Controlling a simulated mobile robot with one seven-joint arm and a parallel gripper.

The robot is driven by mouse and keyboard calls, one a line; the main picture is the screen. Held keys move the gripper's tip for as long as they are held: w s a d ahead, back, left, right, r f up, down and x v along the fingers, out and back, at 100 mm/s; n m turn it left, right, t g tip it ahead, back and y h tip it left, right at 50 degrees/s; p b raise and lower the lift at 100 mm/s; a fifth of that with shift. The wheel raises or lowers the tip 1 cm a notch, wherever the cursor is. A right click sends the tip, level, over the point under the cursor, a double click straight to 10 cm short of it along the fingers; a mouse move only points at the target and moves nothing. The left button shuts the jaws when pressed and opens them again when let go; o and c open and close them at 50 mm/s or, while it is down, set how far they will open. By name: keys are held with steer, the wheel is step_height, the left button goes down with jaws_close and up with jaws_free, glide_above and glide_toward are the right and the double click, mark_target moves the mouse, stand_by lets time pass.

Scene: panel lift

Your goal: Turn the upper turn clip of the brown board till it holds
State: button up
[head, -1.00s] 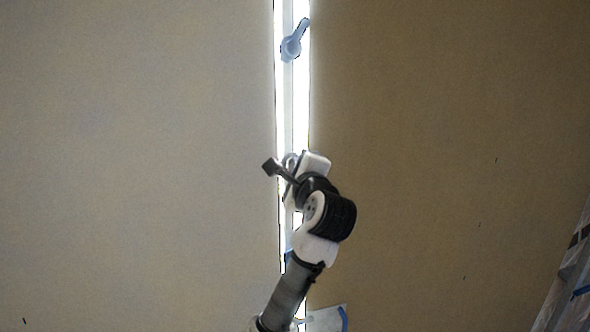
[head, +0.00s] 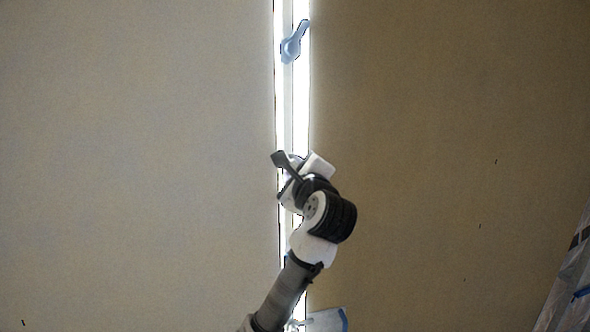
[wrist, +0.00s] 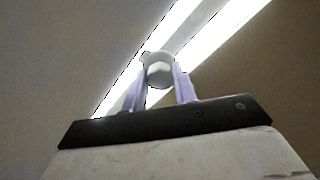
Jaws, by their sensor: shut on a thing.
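The brown board (head: 450,150) fills the right of the head view. A blue-grey turn clip (head: 294,43) sits high on the narrow strip beside it, its lever tilted up and right to about the board's edge. My gripper (wrist: 161,76) is shut on a pale, rounded clip part (wrist: 158,69), with one lilac finger on each side. In the head view my wrist (head: 315,190) covers the held part, so its lever angle is hidden. I cannot tell for certain which clip it belongs to.
A pale board (head: 140,150) fills the left. Bright gaps run along both sides of the strip (head: 288,100) between the boards. Translucent sheeting with blue tape (head: 572,270) hangs at the lower right. The faces of both boards are clear.

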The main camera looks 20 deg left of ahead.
steer(key=o, duration=0.7)
steer(key=shift+s+d, duration=0.1)
steer(key=b+v, duration=0.4)
steer(key=v, duration=0.9)
steer(key=shift+s+d, duration=0.2)
steer(key=shift+s, duration=0.05)
